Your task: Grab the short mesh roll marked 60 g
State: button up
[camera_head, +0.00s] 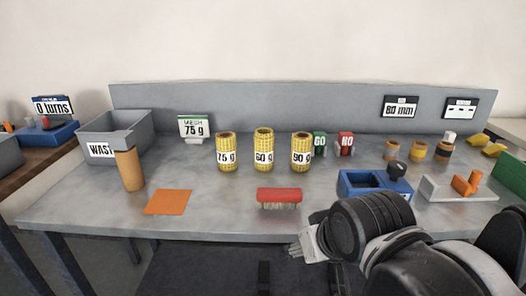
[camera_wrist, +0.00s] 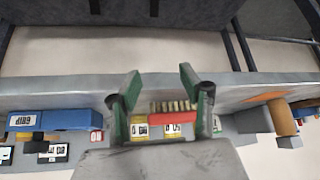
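Three yellow mesh rolls stand upright in a row on the table in the head view. The middle one is the 60 g roll (camera_head: 264,142); in this view it looks slightly taller than its neighbours. The 75 g roll (camera_head: 226,142) is to its left and the 90 g roll (camera_head: 301,140) to its right. In the wrist view, my gripper (camera_wrist: 160,82) has its two green fingers spread wide, with nothing held between them. Some roll labels show upside down beyond the brush there, partly hidden. My gripper is at the table's front edge, apart from the rolls.
A red brush (camera_head: 279,196) lies in front of the rolls. An orange sheet (camera_head: 168,202), an orange-brown cylinder (camera_head: 129,168) and a grey waste bin (camera_head: 128,125) are to the left. Green GO and red NO blocks (camera_head: 345,143) stand just right of the 90 g roll. A blue tray (camera_head: 348,190) is to the right.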

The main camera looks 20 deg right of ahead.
jog(key=o, duration=0.7)
jog(key=shift+o, duration=0.2)
